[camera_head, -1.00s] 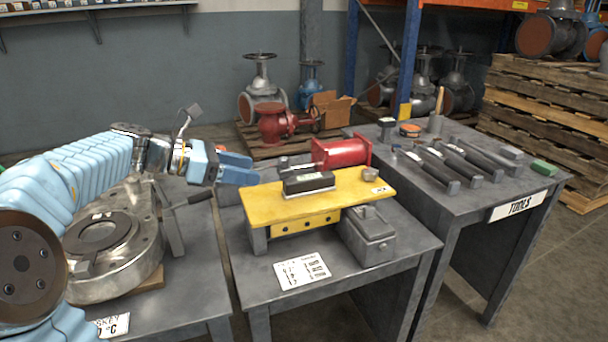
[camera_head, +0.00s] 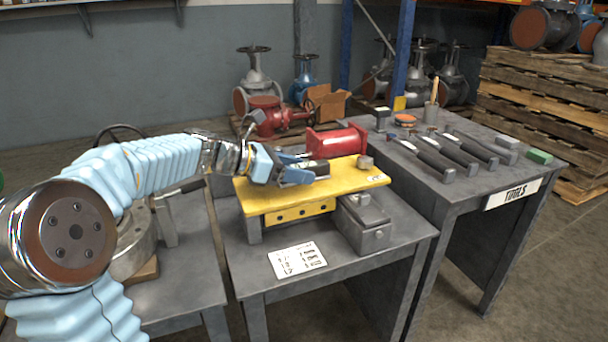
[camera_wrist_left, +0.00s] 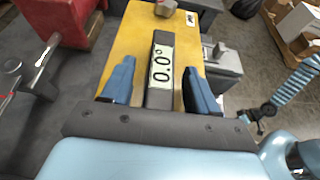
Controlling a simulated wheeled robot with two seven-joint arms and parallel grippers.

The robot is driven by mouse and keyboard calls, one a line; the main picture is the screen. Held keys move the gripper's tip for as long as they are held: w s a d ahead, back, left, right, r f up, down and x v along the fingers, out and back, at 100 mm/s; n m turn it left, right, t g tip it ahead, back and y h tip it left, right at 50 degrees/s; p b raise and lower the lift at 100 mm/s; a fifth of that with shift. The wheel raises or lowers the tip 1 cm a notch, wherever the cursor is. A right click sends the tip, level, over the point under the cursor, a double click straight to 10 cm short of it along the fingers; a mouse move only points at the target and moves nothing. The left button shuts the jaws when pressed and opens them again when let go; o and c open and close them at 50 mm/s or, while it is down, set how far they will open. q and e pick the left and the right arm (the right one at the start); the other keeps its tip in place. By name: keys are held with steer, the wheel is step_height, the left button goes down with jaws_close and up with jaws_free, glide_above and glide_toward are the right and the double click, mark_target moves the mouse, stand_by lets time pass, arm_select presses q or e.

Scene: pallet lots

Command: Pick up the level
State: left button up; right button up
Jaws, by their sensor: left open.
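The level (camera_head: 318,166) is a dark block lying on a yellow plate (camera_head: 352,181) on the middle table. In the left wrist view the left gripper (camera_wrist_left: 159,72) shows gaps between each finger and the level. The gripper hides part of the level in the head view. My right gripper does not show.
A small metal piece (camera_head: 365,161) sits on the plate's far right. A grey lidded box (camera_head: 364,222) stands in front of the plate. The right table (camera_head: 467,194) holds several tools.

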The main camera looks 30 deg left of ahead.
arm_select(q)
steer(key=shift+c, duration=0.2)
steer(key=c, duration=1)
jaws_close()
steer(key=shift+r, duration=0.15)
